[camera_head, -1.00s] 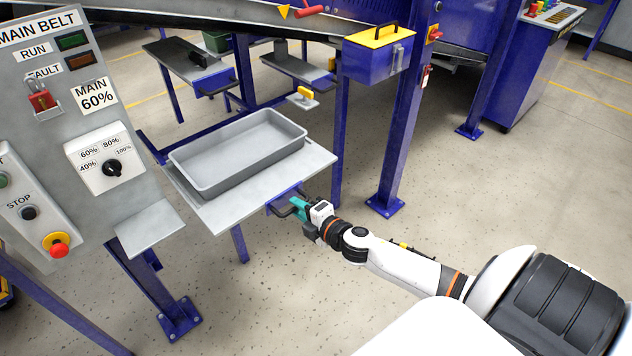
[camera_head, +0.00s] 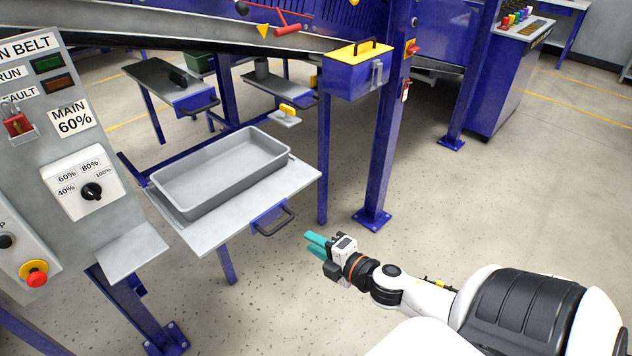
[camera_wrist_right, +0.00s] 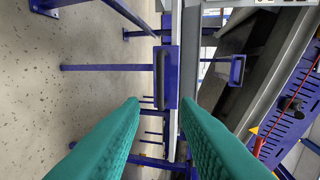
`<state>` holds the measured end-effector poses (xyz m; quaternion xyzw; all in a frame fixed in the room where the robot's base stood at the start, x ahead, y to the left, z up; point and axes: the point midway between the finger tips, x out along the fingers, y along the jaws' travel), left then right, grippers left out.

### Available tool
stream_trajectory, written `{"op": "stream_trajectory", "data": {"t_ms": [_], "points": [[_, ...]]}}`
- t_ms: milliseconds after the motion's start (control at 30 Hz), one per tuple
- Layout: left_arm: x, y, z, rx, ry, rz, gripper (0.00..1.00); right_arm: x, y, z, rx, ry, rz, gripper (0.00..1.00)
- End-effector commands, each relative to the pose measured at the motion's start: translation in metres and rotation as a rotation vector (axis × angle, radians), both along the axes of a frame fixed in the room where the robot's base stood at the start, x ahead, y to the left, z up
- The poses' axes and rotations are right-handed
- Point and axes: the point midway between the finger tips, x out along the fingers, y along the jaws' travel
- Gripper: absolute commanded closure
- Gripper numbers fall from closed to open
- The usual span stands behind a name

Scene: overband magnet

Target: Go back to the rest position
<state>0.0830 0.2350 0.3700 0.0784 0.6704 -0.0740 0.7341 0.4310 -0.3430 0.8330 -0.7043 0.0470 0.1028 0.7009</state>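My right gripper (camera_head: 316,244) has teal fingers and is over bare floor, to the right of the tray table's black handle (camera_head: 276,220) and apart from it. In the right wrist view its two fingers (camera_wrist_right: 160,108) stand apart with nothing between them, and a blue bracket with a dark handle (camera_wrist_right: 164,78) shows beyond them. My left gripper is not in view. A grey tray (camera_head: 222,187) sits on the light table (camera_head: 301,180), left of my right gripper.
The control panel (camera_head: 90,80) with a red emergency stop button (camera_head: 35,273) stands at the left. A blue post (camera_head: 384,140) and a yellow-topped blue box (camera_head: 357,72) stand behind my gripper. Floor at the right is clear.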

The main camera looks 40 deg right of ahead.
Motion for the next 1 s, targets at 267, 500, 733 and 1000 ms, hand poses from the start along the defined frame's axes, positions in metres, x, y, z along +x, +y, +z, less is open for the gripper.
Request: {"op": "stream_trajectory", "data": {"t_ms": [267,500,733,1000], "points": [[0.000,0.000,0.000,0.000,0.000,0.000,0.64,0.000,0.000,0.000,0.000,0.000,0.000,0.71],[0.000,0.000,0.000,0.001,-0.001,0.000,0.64,-0.008,-0.019,-0.060,0.103,0.113,-0.102,0.71],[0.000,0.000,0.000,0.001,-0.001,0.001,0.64,-0.066,-0.038,-0.218,0.391,0.412,-0.383,0.71],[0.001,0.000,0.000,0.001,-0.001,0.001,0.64,-0.190,0.009,-0.376,0.708,0.766,-0.745,0.71]]}}
